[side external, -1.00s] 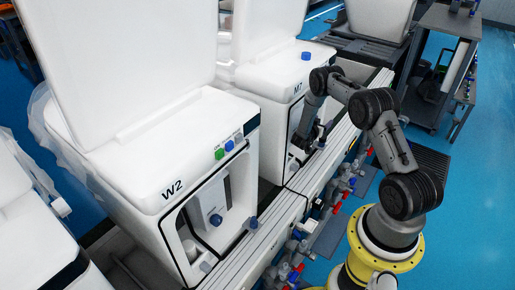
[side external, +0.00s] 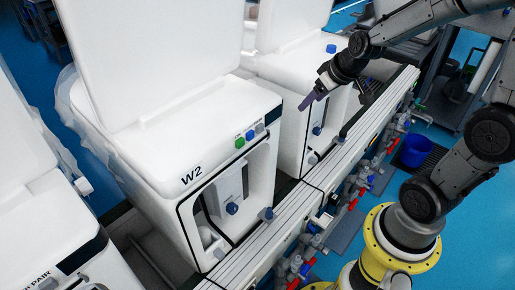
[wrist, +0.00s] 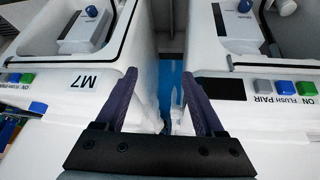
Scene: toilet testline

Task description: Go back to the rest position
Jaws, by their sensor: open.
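My gripper (side external: 307,101) is raised above the gap between the white toilet unit marked W2 (side external: 192,176) and the white unit behind it (side external: 284,82). My forearm reaches in from the upper right, and the elbow is high. In the wrist view, my gripper (wrist: 160,75) shows two dark purple fingers spread apart with nothing between them. The M7 unit (wrist: 60,92) is on the left of that view and another unit (wrist: 265,100) is on the right. The fingers overlap both units' edges in the picture; I cannot tell any contact.
A long rail (side external: 300,200) with valves and pipes runs along the fronts of the units. A blue bucket (side external: 413,150) stands on the floor behind it. Raised white lids (side external: 140,60) stand at the back. A dark cart (side external: 462,85) is at the upper right.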

